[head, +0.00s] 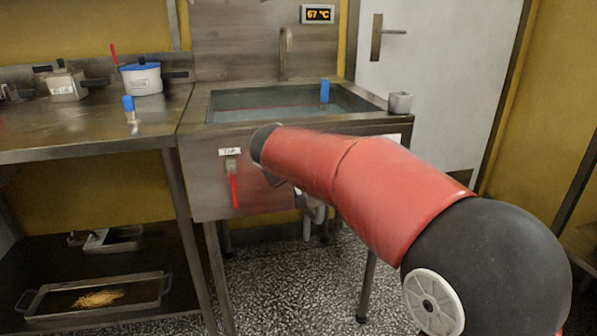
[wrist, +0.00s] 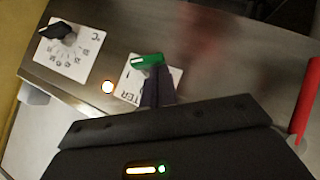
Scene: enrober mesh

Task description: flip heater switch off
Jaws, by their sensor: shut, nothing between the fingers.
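The heater switch (wrist: 147,60) has a green lever on a white plate (wrist: 131,84) whose label is partly covered, with "TER" readable. In the head view my red arm hides the switch and most of my gripper in front of the sink unit (head: 205,180).
A temperature dial (wrist: 60,32) sits left of the switch in the wrist view. A red tap handle (head: 234,190) hangs on the sink front; it also shows in the wrist view (wrist: 306,102). A wall display (head: 318,14) reads 67 °C. A grey cup (head: 400,103) stands on the sink corner.

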